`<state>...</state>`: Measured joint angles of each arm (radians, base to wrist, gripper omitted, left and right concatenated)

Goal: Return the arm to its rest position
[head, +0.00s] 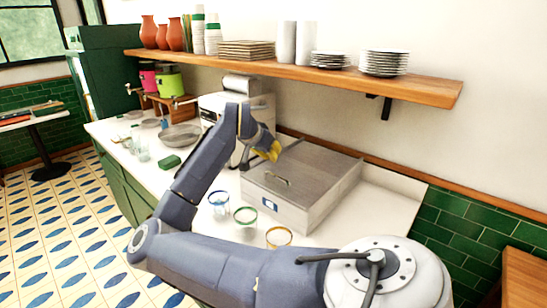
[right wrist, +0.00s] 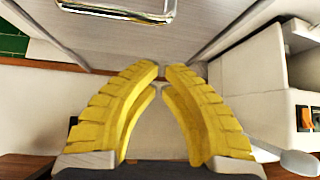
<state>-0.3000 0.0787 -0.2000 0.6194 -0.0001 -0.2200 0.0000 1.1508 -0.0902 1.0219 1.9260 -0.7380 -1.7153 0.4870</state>
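My right arm reaches in from the lower right of the head view. Its yellow-fingered right gripper (head: 270,152) hangs over the back left part of the grey metal box (head: 320,170), above the counter. In the right wrist view, the yellow fingers of the right gripper (right wrist: 161,75) bend in toward each other. Their tips are nearly together with only a narrow gap, and nothing is held between them. My left gripper is not in view.
Three glasses with blue (head: 219,200), green (head: 245,216) and amber (head: 279,237) rims stand before the box. A metal handle (right wrist: 125,8) shows in the wrist view. A wooden shelf (head: 430,90) with dishes runs above. A grey bowl (head: 180,136) and green block (head: 169,162) lie left.

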